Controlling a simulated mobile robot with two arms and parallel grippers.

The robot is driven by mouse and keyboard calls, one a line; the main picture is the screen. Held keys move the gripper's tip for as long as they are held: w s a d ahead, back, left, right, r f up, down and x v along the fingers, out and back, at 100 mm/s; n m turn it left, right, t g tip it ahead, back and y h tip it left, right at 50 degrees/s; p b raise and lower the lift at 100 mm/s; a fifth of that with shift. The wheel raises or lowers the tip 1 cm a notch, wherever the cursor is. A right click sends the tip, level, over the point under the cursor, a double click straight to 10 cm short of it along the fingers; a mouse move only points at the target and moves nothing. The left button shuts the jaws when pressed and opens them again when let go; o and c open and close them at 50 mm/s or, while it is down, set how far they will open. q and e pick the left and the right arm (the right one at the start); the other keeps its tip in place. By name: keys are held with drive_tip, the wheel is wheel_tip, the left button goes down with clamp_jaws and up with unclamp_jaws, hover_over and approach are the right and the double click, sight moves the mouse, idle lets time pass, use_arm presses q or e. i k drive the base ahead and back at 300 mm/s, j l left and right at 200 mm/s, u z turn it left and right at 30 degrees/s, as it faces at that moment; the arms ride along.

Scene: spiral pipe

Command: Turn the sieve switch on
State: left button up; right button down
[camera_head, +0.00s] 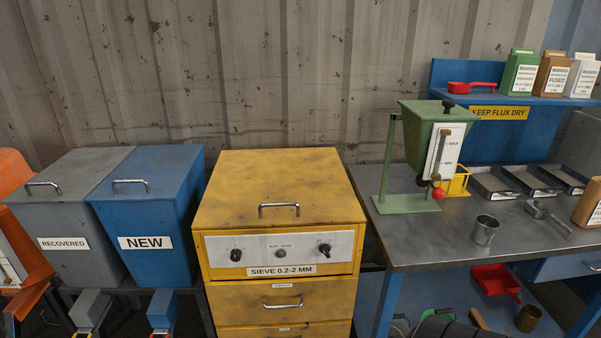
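The yellow sieve cabinet (280,215) stands in the middle of the head view, labelled SIEVE 0.2-2 MM. Its light front panel (258,250) carries a black knob (236,255) at the left, a small round dark grey part (281,253) in the middle and another black knob (325,250) at the right. The panel's small print is too fine to read, and I cannot tell which control is the switch or how it is set. The lid is closed, and the drawers below look shut. Neither of my grippers is in view.
Grey RECOVERED (70,210) and blue NEW (150,215) bins stand left of the cabinet. Right of it, a metal-topped workbench (420,240) bears a green hopper (430,140), a metal cup (484,230) and trays. A red scoop (496,280) lies below the bench.

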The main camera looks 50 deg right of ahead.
sight(325, 249)
drive_tip(key=z, duration=1.55)
